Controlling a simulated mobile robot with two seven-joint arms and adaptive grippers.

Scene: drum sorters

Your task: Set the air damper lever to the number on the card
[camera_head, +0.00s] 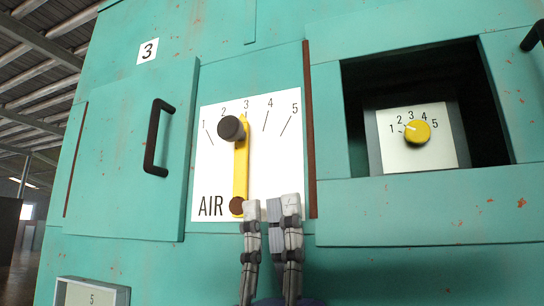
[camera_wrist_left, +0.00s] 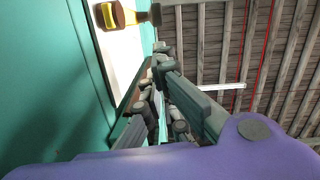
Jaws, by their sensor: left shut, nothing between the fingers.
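The air damper lever (camera_head: 240,165) is a yellow bar with a dark round knob (camera_head: 231,128) on a white AIR scale plate (camera_head: 210,170) marked 1 to 5. The bar stands nearly upright from its brown pivot, its tip just under the 3. A white card (camera_head: 148,50) reading 3 is on the teal panel at upper left. My left gripper (camera_head: 270,205) is shut and empty, in front of the plate's lower right, below and right of the knob. In the left wrist view the lever (camera_wrist_left: 110,15) shows at upper left, apart from the fingers (camera_wrist_left: 162,62). My right gripper is out of view.
A recess (camera_head: 350,110) at right holds a yellow dial (camera_head: 417,131) on a 1 to 5 plate. A door with a black handle (camera_head: 157,137) is left of the scale. A framed plate (camera_head: 92,297) reading 5 is at lower left. A brown strip (camera_head: 309,130) edges the scale's right side.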

